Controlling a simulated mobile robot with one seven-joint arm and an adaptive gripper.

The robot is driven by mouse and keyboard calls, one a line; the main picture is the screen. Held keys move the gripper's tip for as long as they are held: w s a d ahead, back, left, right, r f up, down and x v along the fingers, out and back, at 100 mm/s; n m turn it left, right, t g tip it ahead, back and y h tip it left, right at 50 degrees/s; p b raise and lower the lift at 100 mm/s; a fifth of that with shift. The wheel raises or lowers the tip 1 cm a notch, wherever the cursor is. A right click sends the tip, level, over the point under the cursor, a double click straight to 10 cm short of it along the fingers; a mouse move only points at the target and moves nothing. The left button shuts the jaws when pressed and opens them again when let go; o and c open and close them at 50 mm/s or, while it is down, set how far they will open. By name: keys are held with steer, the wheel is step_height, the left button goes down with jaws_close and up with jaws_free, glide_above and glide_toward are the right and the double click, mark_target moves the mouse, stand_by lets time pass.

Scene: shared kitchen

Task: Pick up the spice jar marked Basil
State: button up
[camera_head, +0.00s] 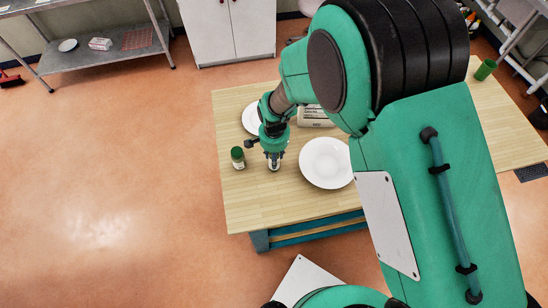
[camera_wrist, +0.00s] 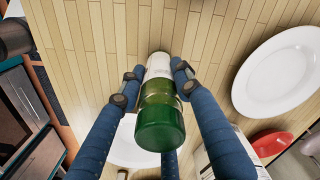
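A jar with a green lid (camera_wrist: 160,128) and a pale label stands between the fingers of my gripper (camera_wrist: 156,78) in the wrist view. The fingertips are close on both sides of its body; I cannot tell whether they press on it. No name on the label can be read. In the head view my gripper (camera_head: 273,158) points down over the table, with a small pale part of a jar (camera_head: 274,166) showing under it. Another green-lidded jar (camera_head: 238,157) stands just to the left, apart from the gripper; its label is too small to read.
A white plate (camera_head: 326,162) lies right of the gripper on the wooden table (camera_head: 245,205). A second white plate (camera_head: 250,118) and a white labelled box (camera_head: 313,116) are behind. A green cup (camera_head: 485,70) stands far right. The table's front left is clear.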

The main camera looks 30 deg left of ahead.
jaws_close()
steer(key=shift+r, duration=0.15)
steer(key=shift+r, duration=0.5)
steer(key=s+d+r+b, duration=0.1)
steer(key=s+d+r, duration=0.2)
steer(key=s+d, duration=0.7)
steer(key=shift+d+r+b, duration=0.3)
steer(key=shift+d+r, duration=0.05)
steer(key=shift+d, duration=0.8)
steer(key=shift+s, duration=0.1)
